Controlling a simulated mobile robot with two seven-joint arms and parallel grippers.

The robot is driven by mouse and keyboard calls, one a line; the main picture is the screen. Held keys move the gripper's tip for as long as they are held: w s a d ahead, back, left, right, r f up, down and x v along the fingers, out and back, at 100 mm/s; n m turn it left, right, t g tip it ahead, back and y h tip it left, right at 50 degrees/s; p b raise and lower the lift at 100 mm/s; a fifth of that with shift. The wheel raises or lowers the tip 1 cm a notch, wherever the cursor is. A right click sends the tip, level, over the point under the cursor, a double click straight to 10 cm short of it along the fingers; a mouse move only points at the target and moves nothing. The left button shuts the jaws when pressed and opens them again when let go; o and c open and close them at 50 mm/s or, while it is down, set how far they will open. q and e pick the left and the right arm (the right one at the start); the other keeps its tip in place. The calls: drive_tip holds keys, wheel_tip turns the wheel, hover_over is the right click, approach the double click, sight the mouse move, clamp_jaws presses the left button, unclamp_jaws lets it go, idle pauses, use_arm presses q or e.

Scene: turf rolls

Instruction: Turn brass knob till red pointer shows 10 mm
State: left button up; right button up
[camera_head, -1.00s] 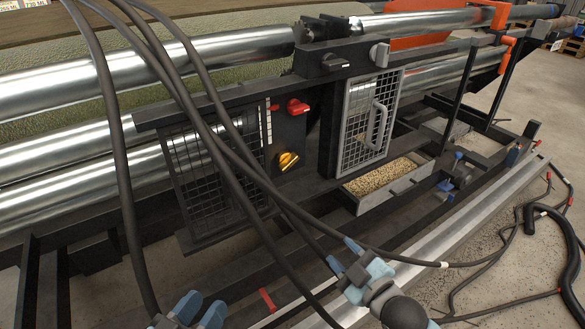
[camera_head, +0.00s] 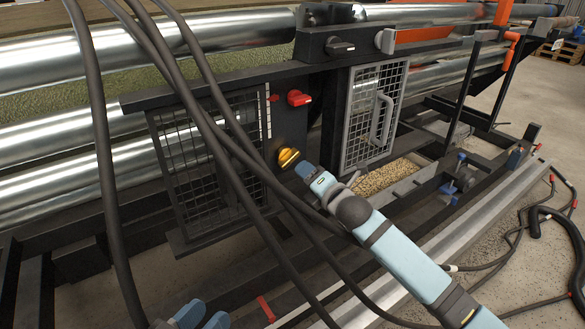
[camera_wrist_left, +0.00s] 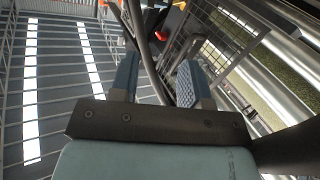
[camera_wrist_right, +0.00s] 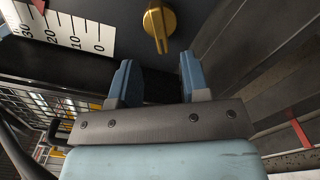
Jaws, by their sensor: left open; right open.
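The brass knob (camera_head: 288,158) sits on the dark panel below a red switch (camera_head: 298,98). In the right wrist view the knob (camera_wrist_right: 160,25) lies just beyond the fingertips, its grip bar roughly upright in the picture. My right gripper (camera_head: 310,173) is open and empty, close in front of the knob; its open fingers (camera_wrist_right: 157,68) show no contact with it. The white scale (camera_wrist_right: 60,30) carries the numbers 30, 20, 10 and 0. The red pointer (camera_wrist_right: 40,5) is by the 30 end, partly cut off. My left gripper (camera_head: 202,316) is open and empty, low in the head view.
Dark cables (camera_head: 205,120) hang across the head view, left of the knob. A mesh guard (camera_head: 205,165) flanks the panel on the left and a mesh door with handle (camera_head: 372,115) on the right. A tray of granules (camera_head: 425,180) lies below the door.

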sight(291, 161)
drive_tip(key=b+x, duration=0.2)
drive_tip(key=x, duration=0.4)
drive_tip(key=shift+f, duration=0.1)
drive_tip(key=shift+w+a, duration=0.25)
drive_tip(key=shift+w, duration=0.15)
use_arm(q)
drive_tip(key=shift+w+a+m+t, duration=0.4)
drive_tip(key=shift+w+m, duration=0.3)
drive_tip(key=shift+m, duration=0.1)
use_arm(e)
clamp_jaws()
